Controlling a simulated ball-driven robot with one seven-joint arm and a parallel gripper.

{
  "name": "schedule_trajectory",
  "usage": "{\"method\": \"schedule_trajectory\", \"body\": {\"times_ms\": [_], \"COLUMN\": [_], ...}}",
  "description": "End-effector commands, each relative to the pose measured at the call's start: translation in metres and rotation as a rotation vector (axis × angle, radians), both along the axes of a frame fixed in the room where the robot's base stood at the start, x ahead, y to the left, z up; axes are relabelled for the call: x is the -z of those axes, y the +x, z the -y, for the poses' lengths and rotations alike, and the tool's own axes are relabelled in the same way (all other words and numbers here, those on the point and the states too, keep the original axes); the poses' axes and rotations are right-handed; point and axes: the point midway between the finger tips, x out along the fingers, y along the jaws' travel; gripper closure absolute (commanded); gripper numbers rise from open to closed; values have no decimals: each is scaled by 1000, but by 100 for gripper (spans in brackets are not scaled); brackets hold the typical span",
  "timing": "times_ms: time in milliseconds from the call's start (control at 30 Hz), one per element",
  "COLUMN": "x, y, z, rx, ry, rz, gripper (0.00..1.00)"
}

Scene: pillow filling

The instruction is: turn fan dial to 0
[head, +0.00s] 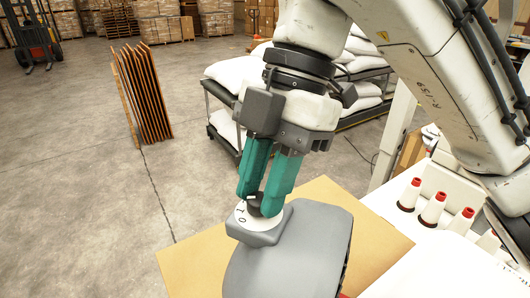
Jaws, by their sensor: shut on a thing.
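The fan dial (254,205) is a small dark knob on a round white plate (241,218) with dark markings. The plate sits on a grey raised part of a large grey rounded housing (290,255). My gripper (263,197) points down at the knob, with its two teal fingers closed around it. The fingers hide part of the knob and plate, and I cannot read which mark the knob points to.
The housing rests on a tan board (190,268) on a white table (415,285). Several white cones with red tops (433,208) stand at the right. A cart with white pillows (236,75) stands behind my gripper. Brown upright panels (145,95) and open floor lie at the left.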

Motion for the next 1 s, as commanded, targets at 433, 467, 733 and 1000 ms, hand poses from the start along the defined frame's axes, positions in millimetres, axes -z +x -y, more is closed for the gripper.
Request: {"method": "schedule_trajectory", "body": {"times_ms": [433,467,733,1000], "x": [0,0,1,1], "y": [2,3,3,3], "z": [-3,-3,-4,-4], "rx": [-380,-400,-527,-575], "ry": [-1,-2,-2,-1], "rz": [1,1,0,1], "gripper": [100,100,100,100]}}
